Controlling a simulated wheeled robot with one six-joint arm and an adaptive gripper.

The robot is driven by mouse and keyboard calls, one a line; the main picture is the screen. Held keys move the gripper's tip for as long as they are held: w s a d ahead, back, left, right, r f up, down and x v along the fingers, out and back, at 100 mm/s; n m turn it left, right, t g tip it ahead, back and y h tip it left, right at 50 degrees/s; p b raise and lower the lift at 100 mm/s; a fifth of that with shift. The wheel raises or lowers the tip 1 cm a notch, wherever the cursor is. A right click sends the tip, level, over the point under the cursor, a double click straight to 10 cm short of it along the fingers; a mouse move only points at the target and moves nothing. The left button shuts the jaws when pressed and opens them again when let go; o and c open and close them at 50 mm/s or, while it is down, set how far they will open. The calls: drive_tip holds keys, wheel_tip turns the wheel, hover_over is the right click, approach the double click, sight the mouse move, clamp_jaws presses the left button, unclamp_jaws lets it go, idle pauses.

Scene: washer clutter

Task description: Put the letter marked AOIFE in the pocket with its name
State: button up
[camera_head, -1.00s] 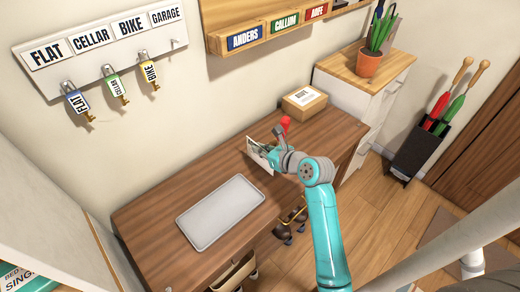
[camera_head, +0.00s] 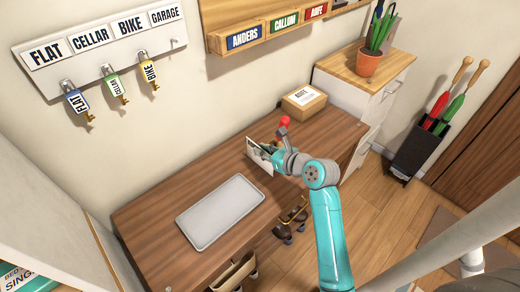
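A pale letter (camera_head: 254,157) is at the tip of my gripper (camera_head: 268,151), tilted on edge above the back right of the desk. My gripper appears shut on it; the fingers are largely hidden by the wrist and the letter. No name can be read on the letter. The wall rack has a blue pocket marked ANDERS (camera_head: 243,38), a green one marked CALLUM (camera_head: 284,22) and a red one that seems to read AOIFE (camera_head: 316,10). The red pocket is above and to the right of my gripper, cut close to the top edge.
The brown desk (camera_head: 160,213) bears a grey tray (camera_head: 220,211) and a cardboard box (camera_head: 304,101) at the back. A potted plant (camera_head: 368,63) stands on the cabinet at right. Keys hang from a wall board (camera_head: 100,50).

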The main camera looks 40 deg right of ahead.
drive_tip(key=v, duration=1)
drive_tip(key=s+a+f+n, duration=0.1)
drive_tip(key=a+f+n, duration=0.1)
drive_tip(key=s+a+f+n+h, duration=0.1)
drive_tip(key=a+f, duration=0.1)
drive_tip(key=s+a+f+n, duration=0.2)
drive_tip(key=a, duration=0.1)
drive_tip(key=shift+f+n, duration=0.25)
drive_tip(key=shift+n, duration=0.05)
drive_tip(key=s+a+f+n, duration=0.1)
drive_tip(key=s+a+n, duration=0.4)
drive_tip(key=s+n, duration=0.3)
drive_tip(key=s+a+f+n+h, duration=0.1)
drive_tip(key=s+a+f+n, duration=0.1)
drive_tip(key=s+a+n, duration=0.3)
drive_tip(key=s+n, duration=0.4)
drive_tip(key=n, duration=0.1)
drive_tip(key=shift+o, duration=0.2)
drive_tip(key=s+a+r+n+t+y, duration=0.1)
drive_tip(key=s+a+r+n, duration=0.2)
drive_tip(key=s+n, duration=0.5)
drive_tip(key=r+n, duration=0.1)
drive_tip(key=n, duration=0.2)
drive_tip(key=shift+r, duration=0.25)
drive_tip(key=shift+s+a+r+n+y, duration=0.1)
drive_tip(key=shift+s+r+n+y, duration=0.15)
drive_tip(key=shift+n, duration=0.25)
drive_tip(key=shift+w, duration=0.1)
